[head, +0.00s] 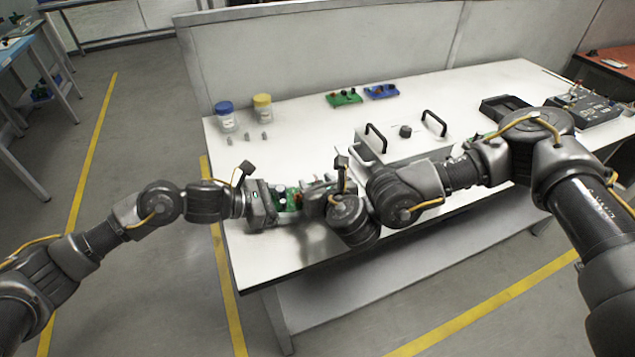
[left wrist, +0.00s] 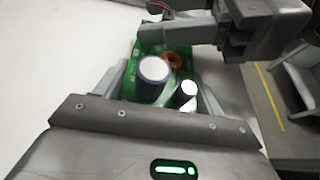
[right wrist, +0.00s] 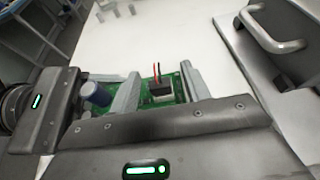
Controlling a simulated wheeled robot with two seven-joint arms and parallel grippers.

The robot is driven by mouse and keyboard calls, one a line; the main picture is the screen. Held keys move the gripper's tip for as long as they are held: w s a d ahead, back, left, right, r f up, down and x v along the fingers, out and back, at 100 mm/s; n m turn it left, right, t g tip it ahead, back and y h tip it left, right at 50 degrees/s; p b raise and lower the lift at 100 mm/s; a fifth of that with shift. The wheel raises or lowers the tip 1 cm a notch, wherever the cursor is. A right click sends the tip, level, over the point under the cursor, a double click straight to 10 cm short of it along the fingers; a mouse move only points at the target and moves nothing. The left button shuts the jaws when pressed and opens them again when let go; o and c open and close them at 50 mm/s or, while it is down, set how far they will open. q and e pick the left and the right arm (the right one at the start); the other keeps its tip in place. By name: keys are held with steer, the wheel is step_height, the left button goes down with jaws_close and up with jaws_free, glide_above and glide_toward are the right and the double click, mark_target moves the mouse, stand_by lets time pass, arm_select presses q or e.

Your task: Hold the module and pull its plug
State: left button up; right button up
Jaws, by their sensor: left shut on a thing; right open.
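The module is a green circuit board (head: 292,194) above the near left part of the table. My left gripper (head: 280,198) is shut on it. In the left wrist view the board (left wrist: 148,47) carries a large capacitor (left wrist: 153,75), a smaller black one (left wrist: 186,94) and a copper coil (left wrist: 172,60) between the fingers. The plug (right wrist: 160,89) is a black block with red and black wires at the board's other end. My right gripper (right wrist: 158,88) is open, its fingers on either side of the plug. Whether they touch it is unclear. The plug is hidden in the head view.
A white case (head: 400,150) with black handles stands behind my right forearm. Two jars (head: 263,107), (head: 226,116), a green board (head: 344,98) and a blue board (head: 381,91) lie further back. A dark device (head: 590,112) is at right. The table's left front is clear.

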mark_target(316, 183)
steer(key=shift+c, duration=0.2)
jaws_close()
steer(key=shift+a+r, duration=0.1)
steer(key=shift+r, duration=0.05)
steer(key=shift+a+r, duration=0.1)
steer(key=shift+r, duration=0.35)
steer(key=shift+s+f, duration=0.1)
steer(key=shift+a+r, duration=0.15)
steer(key=shift+r, duration=0.15)
steer(key=shift+d+r, duration=0.2)
steer(key=shift+r, duration=0.55)
